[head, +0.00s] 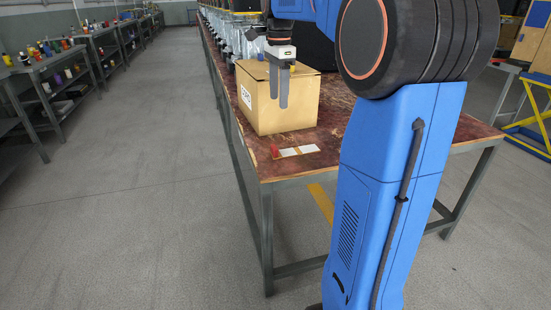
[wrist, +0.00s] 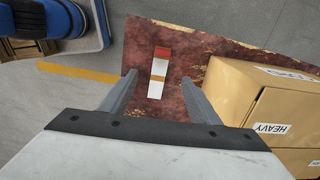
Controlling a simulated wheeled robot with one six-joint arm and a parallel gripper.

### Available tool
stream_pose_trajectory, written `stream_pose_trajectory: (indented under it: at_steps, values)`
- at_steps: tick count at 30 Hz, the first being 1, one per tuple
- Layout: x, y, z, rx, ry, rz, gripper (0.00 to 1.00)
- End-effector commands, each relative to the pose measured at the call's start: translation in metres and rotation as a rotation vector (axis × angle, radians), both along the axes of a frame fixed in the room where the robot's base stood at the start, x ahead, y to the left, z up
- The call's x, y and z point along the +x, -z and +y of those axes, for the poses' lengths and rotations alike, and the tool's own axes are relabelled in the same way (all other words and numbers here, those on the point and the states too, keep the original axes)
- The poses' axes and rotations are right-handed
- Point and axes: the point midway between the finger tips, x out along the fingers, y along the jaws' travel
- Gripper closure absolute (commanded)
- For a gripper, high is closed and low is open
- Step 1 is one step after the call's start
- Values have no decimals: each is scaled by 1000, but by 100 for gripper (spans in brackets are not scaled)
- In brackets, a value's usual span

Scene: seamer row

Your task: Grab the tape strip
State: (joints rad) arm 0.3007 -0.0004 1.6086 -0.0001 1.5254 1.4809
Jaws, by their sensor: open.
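The tape strip (head: 298,151) looks like a short white strip with a tan band across it and a red end. It lies on the worn, dark red tabletop near the table's near corner, in front of a cardboard box. In the wrist view the strip (wrist: 156,87) lies between and beyond my fingertips, its red end farthest away. My gripper (head: 279,100) points down in front of the box in the head view, above table height. In the wrist view my gripper (wrist: 158,78) is open, with nothing between its fingers.
The cardboard box (head: 290,112) stands just behind the strip; in the wrist view this box (wrist: 235,88), marked HEAVY, is close to my right finger. The table's edge (head: 262,180) is near the strip. Grey machines (head: 226,38) line the table behind.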

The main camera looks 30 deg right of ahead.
Motion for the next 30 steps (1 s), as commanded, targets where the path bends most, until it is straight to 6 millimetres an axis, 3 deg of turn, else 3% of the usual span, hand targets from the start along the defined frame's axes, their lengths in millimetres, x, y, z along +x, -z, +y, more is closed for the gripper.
stream_pose_trajectory:
  at_steps: [5, 22, 30]
  values:
    - [6, 5, -6, 3, 43, 9, 44]
    - [5, 100, -5, 4, 40, 10, 44]
    - [6, 122, -6, 3, 40, 8, 44]
